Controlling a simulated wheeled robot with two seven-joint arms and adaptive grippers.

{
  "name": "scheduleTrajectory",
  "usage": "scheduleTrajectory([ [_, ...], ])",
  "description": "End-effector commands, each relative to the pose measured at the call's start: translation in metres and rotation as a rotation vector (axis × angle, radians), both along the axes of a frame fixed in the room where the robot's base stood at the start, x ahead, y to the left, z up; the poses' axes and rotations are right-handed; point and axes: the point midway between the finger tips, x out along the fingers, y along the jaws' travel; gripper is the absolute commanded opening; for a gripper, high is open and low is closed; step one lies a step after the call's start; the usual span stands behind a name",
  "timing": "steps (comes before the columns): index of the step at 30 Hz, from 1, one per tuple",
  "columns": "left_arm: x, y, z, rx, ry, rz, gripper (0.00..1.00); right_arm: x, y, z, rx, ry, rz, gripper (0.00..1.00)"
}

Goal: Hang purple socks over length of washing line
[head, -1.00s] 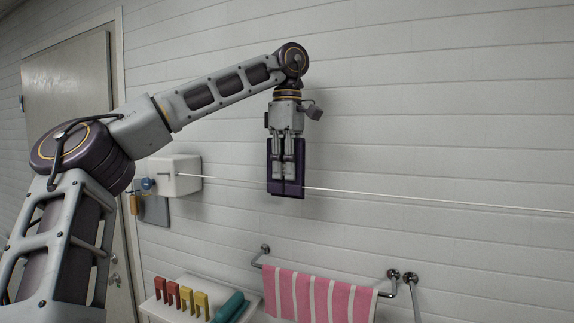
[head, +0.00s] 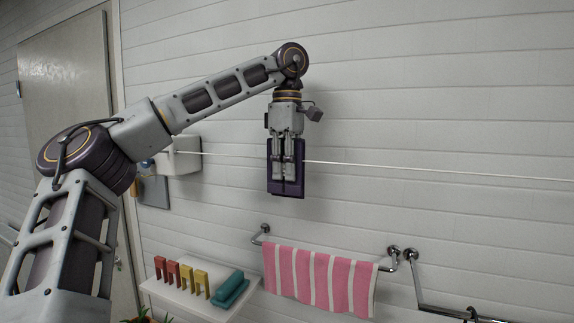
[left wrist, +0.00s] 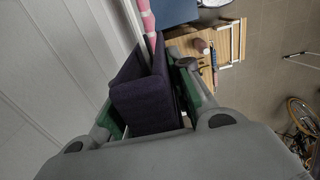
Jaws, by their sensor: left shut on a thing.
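The purple socks (head: 299,184) hang upright as a dark, flat folded piece below my left gripper (head: 288,178), which is shut on them. In the left wrist view the socks (left wrist: 142,103) sit between the green-lined fingers (left wrist: 155,122), with a gap between two layers. The white washing line (head: 420,170) runs across the wall and meets both side edges of the socks near their upper part. Fingers and cloth hide the line there, so I cannot tell whether it passes between the layers or behind them. My right gripper is out of view.
The line leaves a white wall box (head: 185,158) at left. Below are a white shelf (head: 205,303) with red and yellow pegs (head: 180,275) and a teal item (head: 231,289), and a rail with a pink striped towel (head: 320,280).

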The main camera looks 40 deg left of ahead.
Motion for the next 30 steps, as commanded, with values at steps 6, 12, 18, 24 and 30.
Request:
scheduleTrajectory([
  [6,0.000,0.000,-0.015,0.000,0.000,-0.001,0.00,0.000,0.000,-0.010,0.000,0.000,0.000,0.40],
  [12,0.000,0.000,-0.025,0.000,0.000,0.000,0.00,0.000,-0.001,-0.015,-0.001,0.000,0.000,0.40],
  [18,0.000,0.000,-0.030,-0.001,0.000,0.000,0.00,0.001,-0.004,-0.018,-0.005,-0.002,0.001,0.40],
  [24,0.000,0.000,-0.030,0.000,0.000,0.000,0.00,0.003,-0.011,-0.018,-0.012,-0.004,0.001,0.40],
  [30,0.000,0.000,-0.030,0.000,0.000,0.000,0.29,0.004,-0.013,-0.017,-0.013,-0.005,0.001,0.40],
])
